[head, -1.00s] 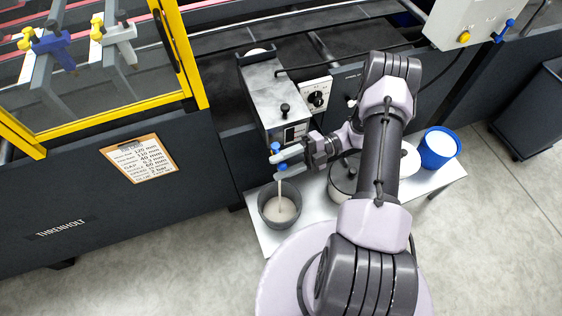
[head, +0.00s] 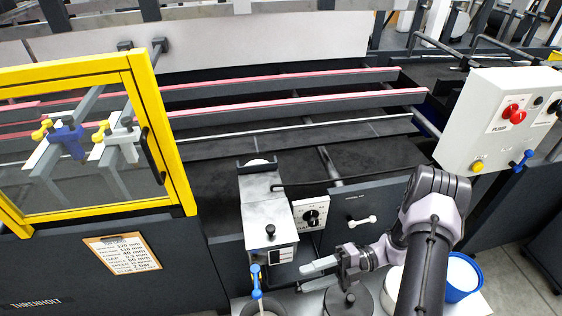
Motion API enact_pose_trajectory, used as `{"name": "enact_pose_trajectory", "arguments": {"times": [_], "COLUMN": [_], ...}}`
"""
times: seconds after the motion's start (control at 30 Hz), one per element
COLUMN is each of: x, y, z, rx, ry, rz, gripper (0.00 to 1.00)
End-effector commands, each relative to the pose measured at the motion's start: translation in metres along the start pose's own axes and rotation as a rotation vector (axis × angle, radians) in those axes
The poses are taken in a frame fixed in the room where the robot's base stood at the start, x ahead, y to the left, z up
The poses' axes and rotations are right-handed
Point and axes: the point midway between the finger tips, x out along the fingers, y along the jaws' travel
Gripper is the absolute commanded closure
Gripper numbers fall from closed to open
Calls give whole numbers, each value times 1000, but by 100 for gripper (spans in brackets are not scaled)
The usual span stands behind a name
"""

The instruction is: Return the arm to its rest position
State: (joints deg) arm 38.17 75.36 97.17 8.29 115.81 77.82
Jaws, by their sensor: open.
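My arm (head: 428,235) reaches up from the bottom right of the head view, bent at the elbow, with its forearm folded down and to the left. My gripper (head: 304,269) points left, its pale fingers open with nothing between them. It is to the right of the blue valve (head: 256,276) below the metal glue unit (head: 268,210), apart from it. A pale stream runs down from the valve toward a grey bucket (head: 246,309), mostly cut off by the bottom edge.
A lidded pot (head: 348,301) stands under my wrist. A blue tub (head: 463,278) with white contents is right of my arm. A yellow-framed guard (head: 160,140), a clipboard (head: 122,254) and a control box (head: 497,125) line the machine.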

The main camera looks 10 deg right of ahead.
Motion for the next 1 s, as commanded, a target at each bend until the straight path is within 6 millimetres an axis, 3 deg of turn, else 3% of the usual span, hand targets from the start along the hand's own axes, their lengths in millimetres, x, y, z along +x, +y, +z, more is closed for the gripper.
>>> {"name": "enact_pose_trajectory", "arguments": {"times": [0.07, 0.17, 0.4, 0.6, 0.7, 0.73, 0.83, 1.0], "x": [0, 6, 34, 52, 57, 58, 59, 59], "y": [20, 65, 166, 218, 232, 236, 242, 245], "z": [-3, -17, -82, -140, -160, -164, -172, -175], "rx": [-114, -432, -1417, -2164, -2396, 2348, 2177, 2117], "ry": [29, 130, 622, 1213, 1482, -1486, -1457, -1449], "rz": [-84, -294, -836, -1207, -1346, 1326, 1248, 1222], "gripper": [55, 55, 55, 55, 55, 55, 55, 55]}}
